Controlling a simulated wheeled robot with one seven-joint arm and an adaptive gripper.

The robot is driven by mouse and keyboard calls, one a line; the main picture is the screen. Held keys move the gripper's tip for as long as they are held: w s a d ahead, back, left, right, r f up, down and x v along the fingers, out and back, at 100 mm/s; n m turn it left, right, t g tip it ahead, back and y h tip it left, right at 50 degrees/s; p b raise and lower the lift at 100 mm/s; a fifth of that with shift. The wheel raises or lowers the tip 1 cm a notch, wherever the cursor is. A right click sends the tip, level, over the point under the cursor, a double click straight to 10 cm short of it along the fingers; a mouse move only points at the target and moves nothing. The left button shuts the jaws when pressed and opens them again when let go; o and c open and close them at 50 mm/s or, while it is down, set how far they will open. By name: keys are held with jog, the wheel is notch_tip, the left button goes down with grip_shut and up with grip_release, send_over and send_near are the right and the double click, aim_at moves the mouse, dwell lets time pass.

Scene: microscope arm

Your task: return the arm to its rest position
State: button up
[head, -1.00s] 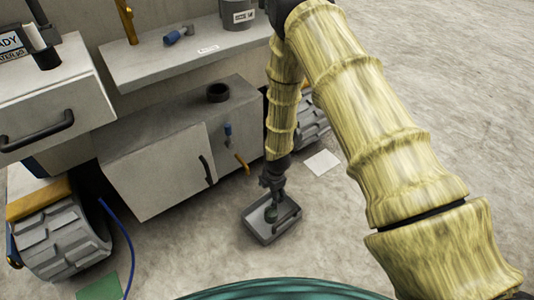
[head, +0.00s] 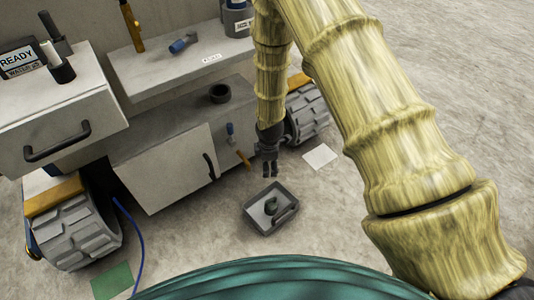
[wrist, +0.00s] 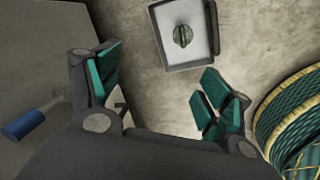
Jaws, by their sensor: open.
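My gripper (head: 268,166) hangs from my bamboo-textured arm (head: 385,110) in the head view, fingers pointing down. It is above and behind the grey tray (head: 258,228) on the floor, clear of it. In the wrist view its fingers (wrist: 160,100) stand apart with nothing between them. The tray (wrist: 160,66) lies beyond the fingertips there. A small dark green round object (head: 271,206) sits in the tray and also shows in the wrist view (wrist: 182,36). A dark bar-like piece (head: 287,215) lies along the tray's right side.
A cabinet on chunky wheels with a white door (head: 165,165) stands behind my gripper at left. A drawer with a black handle (head: 57,141) juts out. A shelf (head: 170,60) holds a blue-ended tool. A white sheet (head: 320,156) and a green sheet (head: 112,281) lie on the floor. Floor at right is open.

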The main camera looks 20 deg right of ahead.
jog(key=shift+w+a+r+m+p, duration=0.15)
jog(key=shift+r+m+p, duration=0.25)
jog(key=shift+r, duration=0.8)
jog(key=s+d+f+m+g, duration=0.1)
jog(key=s+f+m, duration=0.3)
jog(key=s, duration=0.5)
jog(key=s+d+f+m, duration=0.1)
jog(key=s+f+m, duration=0.25)
jog(key=s, duration=0.55)
jog(key=s+d+m, duration=0.3)
jog(key=s+m, duration=0.5)
jog(key=s, duration=1.3)
notch_tip(320, 180, up, 25)
jog(key=p, duration=2.4)
jog(key=shift+a+g+p, duration=0.2)
jog(key=shift+g+p, duration=0.15)
jog(key=shift+g, duration=0.05)
jog(key=shift+w+f+m, duration=0.1)
jog(key=shift+m, duration=0.15)
jog(key=shift+c, duration=0.2)
